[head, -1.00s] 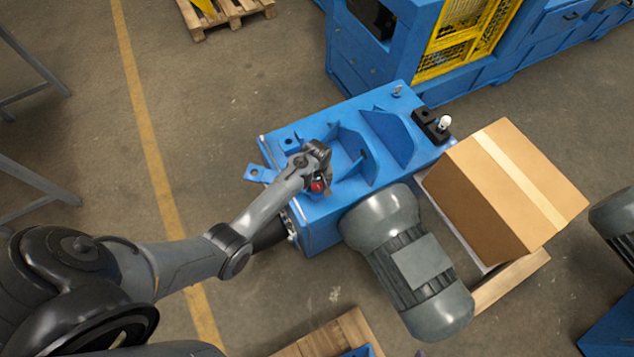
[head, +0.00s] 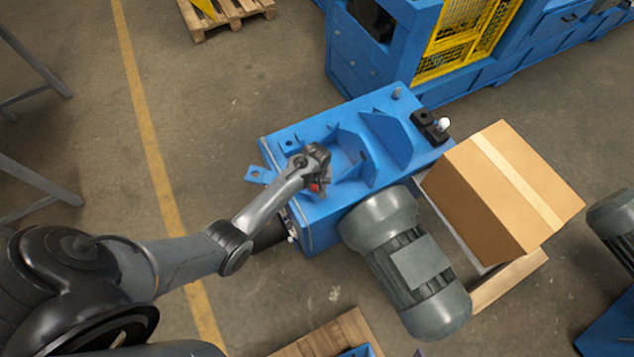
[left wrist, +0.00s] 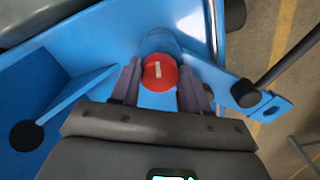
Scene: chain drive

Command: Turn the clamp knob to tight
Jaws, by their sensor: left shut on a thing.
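The clamp knob (left wrist: 159,72) is red and round with a pale bar mark on its face, in the left wrist view. The bar stands nearly upright in that picture. In the head view the knob (head: 315,188) shows as a small red patch beside my left gripper (head: 322,184). In the left wrist view the two fingers of my left gripper (left wrist: 160,88) are on either side of the knob, shut on it. The knob sits on the blue machine frame (head: 320,235). My right gripper is in neither view.
A grey motor (head: 410,265) is at the frame's near right side. A cardboard box (head: 490,205) stands to its right. A black lever (left wrist: 275,75) with a round end is close to the right finger in the wrist view. Open floor (head: 210,110) lies left.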

